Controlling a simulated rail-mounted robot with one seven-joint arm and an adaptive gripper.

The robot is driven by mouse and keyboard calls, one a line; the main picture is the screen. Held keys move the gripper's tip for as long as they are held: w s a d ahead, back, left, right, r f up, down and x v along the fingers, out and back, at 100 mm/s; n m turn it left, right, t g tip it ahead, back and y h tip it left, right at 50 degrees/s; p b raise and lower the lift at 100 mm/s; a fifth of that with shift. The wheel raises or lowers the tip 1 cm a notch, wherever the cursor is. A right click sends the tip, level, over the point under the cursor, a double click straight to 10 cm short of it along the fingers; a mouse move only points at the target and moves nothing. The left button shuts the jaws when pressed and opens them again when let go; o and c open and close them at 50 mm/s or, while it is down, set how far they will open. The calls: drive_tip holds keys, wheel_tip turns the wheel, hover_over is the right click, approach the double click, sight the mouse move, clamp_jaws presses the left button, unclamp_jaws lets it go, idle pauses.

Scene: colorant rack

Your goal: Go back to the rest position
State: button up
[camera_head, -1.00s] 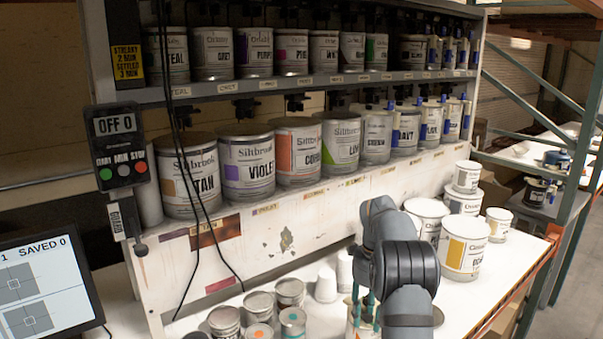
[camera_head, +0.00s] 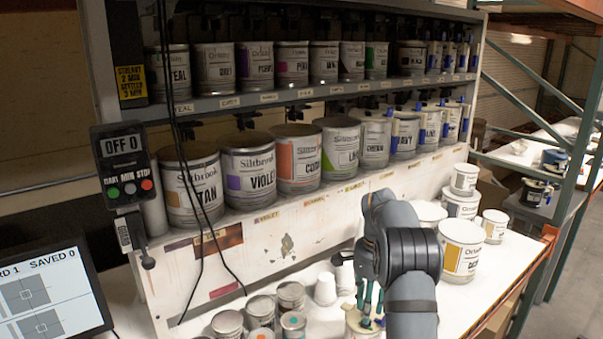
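My gripper (camera_head: 370,302) points down at the front of the white bench, its teal fingers just above or at the top of a pale can (camera_head: 358,325). Gaps show between the fingers, but whether they are spread or closed on something is unclear. My arm comes in from the bottom right and hides part of the bench and the cans behind it. The can under the gripper is cut off by the lower picture edge.
Small cans (camera_head: 291,296) crowd the bench left of my gripper, with white cups (camera_head: 325,289) beside them. Larger cans (camera_head: 461,249) stand to the right. The colorant rack (camera_head: 290,205) with labelled cans rises behind. A control box (camera_head: 125,165) and monitor (camera_head: 45,295) are at left.

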drive_tip(key=shift+r, duration=1.6)
